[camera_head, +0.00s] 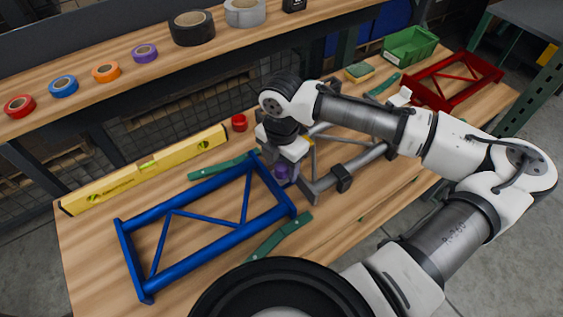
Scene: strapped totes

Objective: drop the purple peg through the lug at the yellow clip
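A purple peg (282,172) shows at the tips of my gripper (285,166), which points down beside the right end of the blue frame (187,265). The fingers seem closed around the peg, though they are small and partly hidden here. A grey frame (362,163) lies just right of the gripper, close to the blue frame's end. A small yellow piece (313,143), perhaps the yellow clip, shows on the grey frame behind and right of the gripper. The lug cannot be made out; my wrist and the gripper cover part of that joint. Whether the peg touches anything is unclear.

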